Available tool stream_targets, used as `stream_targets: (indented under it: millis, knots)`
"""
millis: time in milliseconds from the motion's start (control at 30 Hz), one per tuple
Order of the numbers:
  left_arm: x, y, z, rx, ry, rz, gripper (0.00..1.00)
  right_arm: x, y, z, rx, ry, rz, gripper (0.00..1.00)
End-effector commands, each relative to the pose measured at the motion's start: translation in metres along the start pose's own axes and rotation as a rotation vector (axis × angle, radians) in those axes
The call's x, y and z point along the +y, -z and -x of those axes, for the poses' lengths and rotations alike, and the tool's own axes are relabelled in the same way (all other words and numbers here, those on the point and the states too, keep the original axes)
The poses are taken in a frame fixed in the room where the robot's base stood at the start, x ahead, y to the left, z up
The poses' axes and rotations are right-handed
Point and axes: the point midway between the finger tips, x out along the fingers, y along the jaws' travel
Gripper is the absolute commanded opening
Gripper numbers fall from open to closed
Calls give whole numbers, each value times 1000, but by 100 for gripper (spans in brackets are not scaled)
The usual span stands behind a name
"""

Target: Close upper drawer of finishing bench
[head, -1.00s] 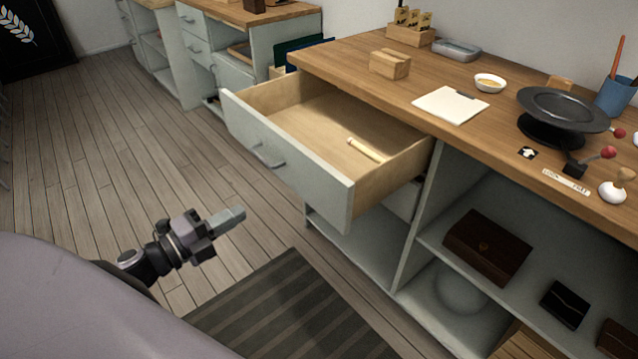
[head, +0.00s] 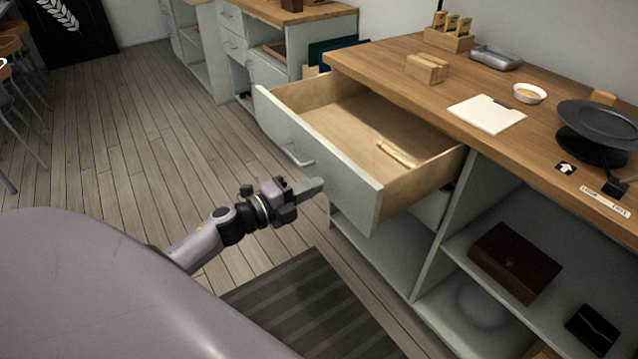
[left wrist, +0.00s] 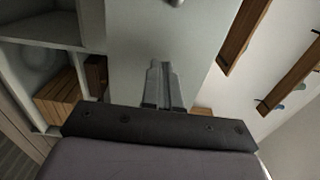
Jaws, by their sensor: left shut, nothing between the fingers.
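The upper drawer (head: 345,170) of the finishing bench (head: 400,75) is pulled well out, with a grey-green front and a bar handle (head: 297,155). A light wooden stick (head: 397,154) lies inside it. My left gripper (head: 314,186) is shut and empty, in front of the drawer front and a little to the right of and below the handle. In the left wrist view the fingers (left wrist: 160,85) point at the pale drawer front (left wrist: 205,60), with part of the handle at the top edge. Whether the fingertips touch the front I cannot tell. My right gripper is not in view.
The bench top holds a wooden block (head: 428,68), a paper pad (head: 487,114), a white bowl (head: 529,93) and a dark turntable (head: 598,125). A brown box (head: 514,261) sits on the open shelf.

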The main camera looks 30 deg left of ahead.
Motion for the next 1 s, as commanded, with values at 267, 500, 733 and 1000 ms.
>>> stream_targets:
  millis: [267,500,733,1000]
  knots:
    - [0,0,-20,-1,0,0,0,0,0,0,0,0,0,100]
    - [0,0,-21,-1,0,0,0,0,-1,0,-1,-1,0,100]
    - [0,0,-22,-1,0,-1,0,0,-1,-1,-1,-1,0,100]
    - [1,0,-48,0,2,-1,0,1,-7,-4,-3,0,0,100]
